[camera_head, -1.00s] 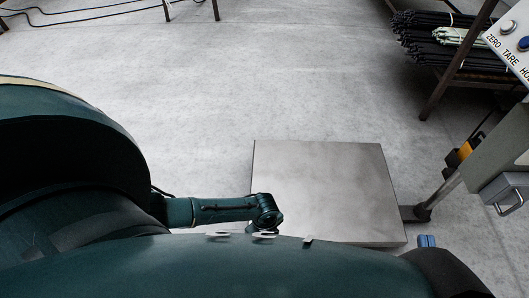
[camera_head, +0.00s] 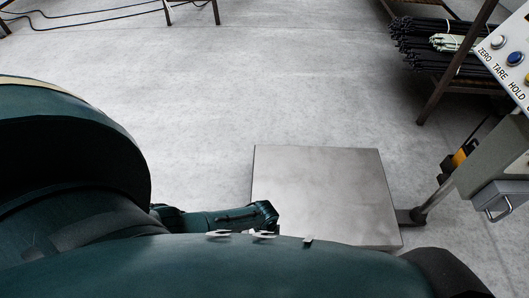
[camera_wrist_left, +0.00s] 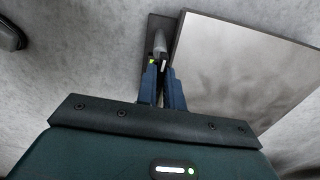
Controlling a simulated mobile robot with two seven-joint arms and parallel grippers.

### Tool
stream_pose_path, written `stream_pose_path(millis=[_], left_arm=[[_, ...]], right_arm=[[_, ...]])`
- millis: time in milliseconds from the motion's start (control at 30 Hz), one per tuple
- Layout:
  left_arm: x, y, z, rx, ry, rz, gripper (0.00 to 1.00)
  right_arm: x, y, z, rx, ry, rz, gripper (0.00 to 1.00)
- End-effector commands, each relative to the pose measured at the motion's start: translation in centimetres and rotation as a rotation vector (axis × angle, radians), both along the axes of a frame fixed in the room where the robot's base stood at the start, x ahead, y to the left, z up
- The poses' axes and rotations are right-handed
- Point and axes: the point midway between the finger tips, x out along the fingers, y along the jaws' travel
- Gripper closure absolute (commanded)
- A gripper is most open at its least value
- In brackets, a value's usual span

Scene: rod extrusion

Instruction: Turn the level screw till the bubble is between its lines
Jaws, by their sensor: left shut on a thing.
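The floor scale's steel platform (camera_head: 325,195) lies on the floor in the head view, and its edge and corner show in the left wrist view (camera_wrist_left: 245,65). In that view my left gripper (camera_wrist_left: 162,72) has its blue fingers close together beside the platform's edge, at the dark foot (camera_wrist_left: 157,22) of the scale's column. They are shut on a small part, apparently the level screw, mostly hidden between them. A small yellow-green spot (camera_wrist_left: 152,61), perhaps the bubble level, shows by the left fingertip; bubble and lines are too small to read. My right gripper is not in view.
The scale's column (camera_head: 436,195) rises at the platform's right to a panel with buttons (camera_head: 510,60). A grey box with a handle (camera_head: 497,200) hangs there. A rack with bundled black rods (camera_head: 435,45) stands behind. The floor left of the platform is clear.

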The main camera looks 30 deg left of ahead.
Motion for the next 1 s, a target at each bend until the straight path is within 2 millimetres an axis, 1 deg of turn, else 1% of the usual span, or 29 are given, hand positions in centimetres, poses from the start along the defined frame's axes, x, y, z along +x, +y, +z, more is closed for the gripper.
stream_pose_path(millis=[200, 600, 633, 800, 900, 1000], left_arm=[[-0.08, -0.01, -0.03, 0.000, 0.001, 0.037, 1.00], [-0.07, -0.03, -0.05, 0.000, 0.001, 0.041, 1.00], [-0.06, -0.02, -0.04, 0.000, 0.001, 0.041, 0.89], [-0.04, -0.02, -0.03, 0.000, 0.001, 0.040, 0.75], [-0.03, -0.03, -0.02, 0.000, 0.001, 0.040, 0.69], [-0.01, -0.02, -0.02, 0.000, 0.000, 0.040, 0.69]], right_arm=[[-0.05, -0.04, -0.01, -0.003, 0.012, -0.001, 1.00], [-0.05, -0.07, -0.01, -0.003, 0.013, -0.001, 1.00], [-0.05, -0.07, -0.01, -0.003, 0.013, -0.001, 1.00], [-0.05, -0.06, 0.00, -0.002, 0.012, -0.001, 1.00], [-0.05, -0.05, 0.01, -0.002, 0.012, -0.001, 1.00], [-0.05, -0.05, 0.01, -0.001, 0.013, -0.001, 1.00]])
